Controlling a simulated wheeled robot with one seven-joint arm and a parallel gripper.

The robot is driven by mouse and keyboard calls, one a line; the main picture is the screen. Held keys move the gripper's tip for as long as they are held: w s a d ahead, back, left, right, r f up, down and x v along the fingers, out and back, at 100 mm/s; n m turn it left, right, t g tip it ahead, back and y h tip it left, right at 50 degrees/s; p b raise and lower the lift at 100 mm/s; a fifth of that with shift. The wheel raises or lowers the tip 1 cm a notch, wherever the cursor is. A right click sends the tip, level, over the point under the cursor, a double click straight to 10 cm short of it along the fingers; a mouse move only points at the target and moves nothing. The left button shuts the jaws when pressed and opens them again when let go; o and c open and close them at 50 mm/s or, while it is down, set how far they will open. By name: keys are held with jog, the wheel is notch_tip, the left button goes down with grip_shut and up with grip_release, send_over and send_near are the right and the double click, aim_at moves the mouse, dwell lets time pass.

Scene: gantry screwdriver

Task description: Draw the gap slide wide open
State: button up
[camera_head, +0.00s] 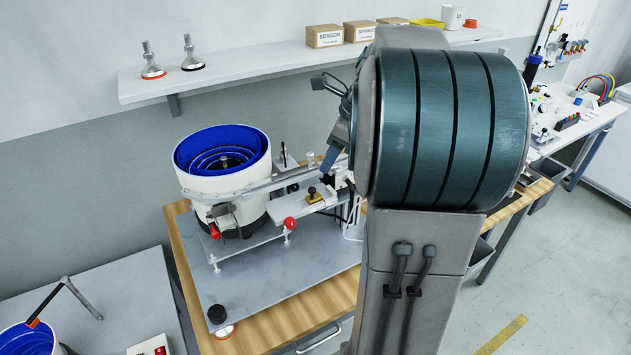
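A feeder with a white bowl (201,184) and blue inside stands on a grey plate at the left middle. A metal track (262,188) runs right from it. Beside the track, a pale plate (292,206) carries a brass-coloured block with a dark knob (312,191). I cannot tell for sure which part is the gap slide or how far it is open. A red ball knob (290,223) sits in front of the plate. My gripper (328,172) shows only in part, above the track's right end near the brass block. My arm hides the rest; its fingers and any contact are unclear.
My arm covers the centre right. A wall shelf (240,75) holds two metal feet and several boxes. A second red knob (214,232) is at the bowl's front. The grey base plate (275,285) is mostly clear in front. Another bench (105,290) is at lower left.

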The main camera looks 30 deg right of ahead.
aim_at(312, 188)
jog(key=x, duration=0.9)
grip_shut()
